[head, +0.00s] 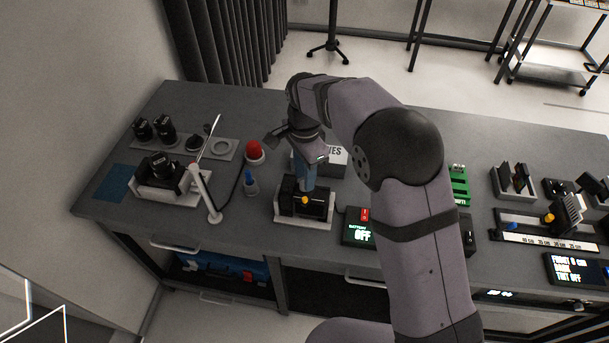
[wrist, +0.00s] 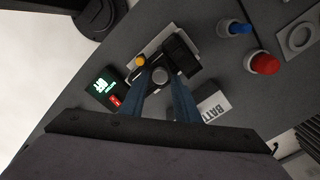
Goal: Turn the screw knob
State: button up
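A small black device on a white base (head: 289,222) stands near the front edge of the table in the head view. An orange-yellow knob (head: 305,200) shows on its front; it is also in the wrist view (wrist: 140,60). A round grey knob (wrist: 160,75) sits on the device's top in the wrist view. My gripper (wrist: 161,80) points down over the device, its two blue fingers apart, one on each side of the grey knob. I cannot tell whether they touch it. In the head view the fingers hide the grey knob.
A red button (head: 254,150) and a blue-tipped piece (head: 251,184) stand left of the device. A battery display reading OFF (head: 358,232) is close on its right. A white box (head: 337,160) is behind. A camera on a stand (head: 160,168) is farther left.

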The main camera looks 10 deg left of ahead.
jog(key=shift+f, duration=0.95)
grip_shut()
